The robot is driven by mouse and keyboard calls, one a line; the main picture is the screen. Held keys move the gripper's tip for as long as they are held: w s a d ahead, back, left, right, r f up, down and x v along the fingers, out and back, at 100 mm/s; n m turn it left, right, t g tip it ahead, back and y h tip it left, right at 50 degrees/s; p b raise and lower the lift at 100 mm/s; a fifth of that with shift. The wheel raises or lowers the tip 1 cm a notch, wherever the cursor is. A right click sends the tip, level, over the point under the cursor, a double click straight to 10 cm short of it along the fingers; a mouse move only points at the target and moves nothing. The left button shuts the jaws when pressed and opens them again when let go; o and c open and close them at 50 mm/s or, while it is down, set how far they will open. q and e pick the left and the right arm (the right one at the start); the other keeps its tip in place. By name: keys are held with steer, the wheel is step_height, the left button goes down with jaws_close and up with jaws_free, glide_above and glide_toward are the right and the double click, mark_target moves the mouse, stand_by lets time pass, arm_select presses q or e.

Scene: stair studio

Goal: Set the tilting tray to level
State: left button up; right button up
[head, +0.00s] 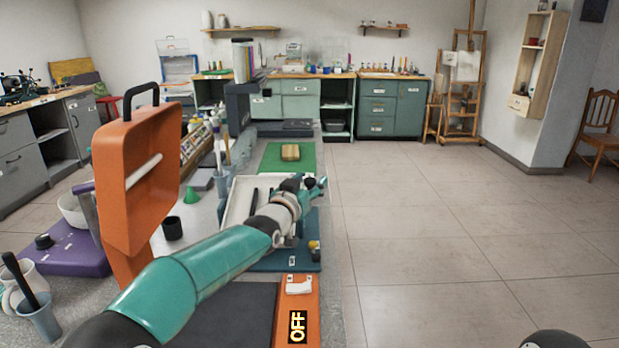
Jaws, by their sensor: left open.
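A white shallow tray (238,195) sits in the middle of the long bench, above a dark teal base (275,262). My arm covers much of it, and I cannot tell its tilt for sure. A dark, narrow piece (253,201) shows inside it. A small yellow and dark knob (314,246) is at the base's right side. My left gripper (317,186) is open and empty near the tray's far right corner; whether it touches the tray cannot be told. My right gripper is out of view.
An orange device (138,187) with a raised lid stands at the left, close to my left arm. A green mat (275,163) with a wooden block (290,152) lies beyond. The floor right of the bench is clear.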

arm_select(q)
steer(key=shift+w+d, duration=0.15)
steer(key=shift+w, duration=0.3)
jaws_close()
